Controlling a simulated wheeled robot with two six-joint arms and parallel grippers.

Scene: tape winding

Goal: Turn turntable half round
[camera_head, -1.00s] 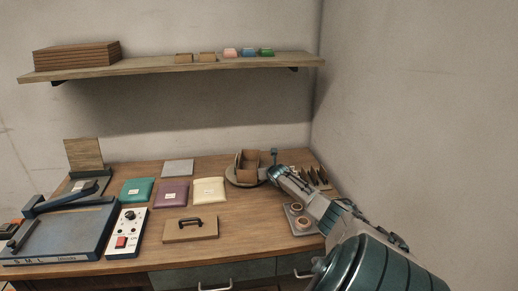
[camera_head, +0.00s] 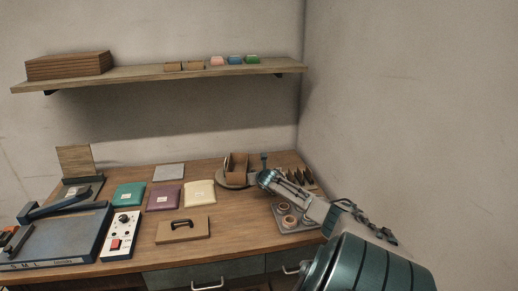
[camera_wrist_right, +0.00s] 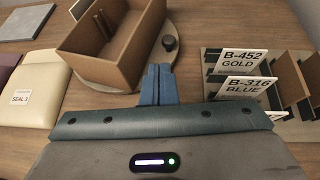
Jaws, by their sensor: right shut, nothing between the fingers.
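The round turntable (camera_head: 224,184) stands at the back right of the table, with an open brown cardboard box (camera_head: 236,167) on it. In the right wrist view the turntable's rim (camera_wrist_right: 176,22) shows beyond the box (camera_wrist_right: 128,65), with a dark knob (camera_wrist_right: 169,43) near the rim. My right gripper (camera_head: 262,178) is at the turntable's right front side. In the right wrist view its blue fingers (camera_wrist_right: 158,72) are together and empty, close to the box's near right corner; I cannot tell whether they touch it. My left gripper is not in view.
A rack of labelled cards (camera_wrist_right: 245,70) stands right of the turntable. A tray with tape rolls (camera_head: 288,215) is in front of it. Cream (camera_head: 200,192), purple and teal packets lie to the left. A handled board (camera_head: 183,229) lies nearer the front.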

